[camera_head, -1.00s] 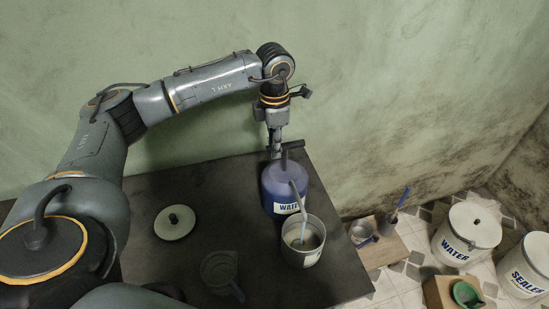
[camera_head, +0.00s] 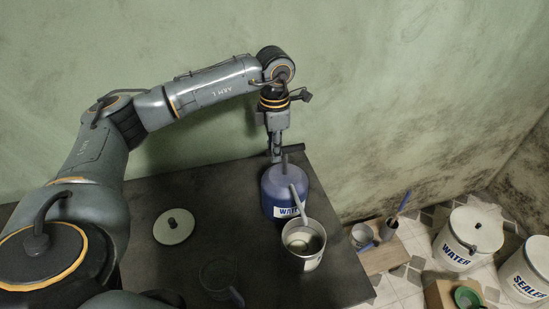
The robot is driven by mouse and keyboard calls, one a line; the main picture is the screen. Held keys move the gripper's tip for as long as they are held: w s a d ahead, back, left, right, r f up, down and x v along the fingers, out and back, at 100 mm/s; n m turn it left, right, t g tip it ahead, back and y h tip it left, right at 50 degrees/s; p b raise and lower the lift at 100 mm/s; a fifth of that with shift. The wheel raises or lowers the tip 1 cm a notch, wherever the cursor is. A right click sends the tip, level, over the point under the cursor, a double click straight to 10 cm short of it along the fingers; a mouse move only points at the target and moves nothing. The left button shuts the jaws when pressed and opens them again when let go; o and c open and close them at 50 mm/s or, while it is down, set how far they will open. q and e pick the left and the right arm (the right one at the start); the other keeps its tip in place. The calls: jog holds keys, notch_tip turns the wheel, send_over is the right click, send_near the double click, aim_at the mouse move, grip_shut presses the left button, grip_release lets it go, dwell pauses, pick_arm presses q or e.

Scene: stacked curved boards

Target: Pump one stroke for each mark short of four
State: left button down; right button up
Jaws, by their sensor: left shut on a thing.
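A blue jug labelled WATER (camera_head: 280,190) stands on the dark table. A dark pump stem (camera_head: 285,163) rises from its top, and a grey spout (camera_head: 298,200) slopes towards the metal cup (camera_head: 303,256) in front. The cup holds pale liquid; I cannot make out marks inside it. My left gripper (camera_head: 276,155) points down above the jug, shut at the dark pump handle (camera_head: 293,149), with the contact partly hidden. My right gripper is out of view.
A pale round lid (camera_head: 173,229) and a dark, see-through jug (camera_head: 219,274) are on the table. Beyond its right edge are a low wooden stand (camera_head: 382,259) with small cups, a WATER bucket (camera_head: 460,245) and a SEALER bucket (camera_head: 525,273).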

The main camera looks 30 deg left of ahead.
pick_arm(q)
jog(key=shift+r, duration=0.5)
jog(key=shift+f+b, duration=1.6)
jog(key=shift+f, duration=0.6)
jog(key=shift+r+p, duration=1.35)
jog(key=shift+r, duration=0.85)
notch_tip(320, 180, down, 4)
jog(key=b, duration=0.3)
jog(key=shift+f, duration=0.25)
jog(key=c, duration=1.2)
grip_release()
jog(key=shift+r, duration=0.15)
jog(key=shift+r, duration=0.15)
jog(key=shift+r+p, duration=2.2)
jog(key=shift+r, duration=1.25)
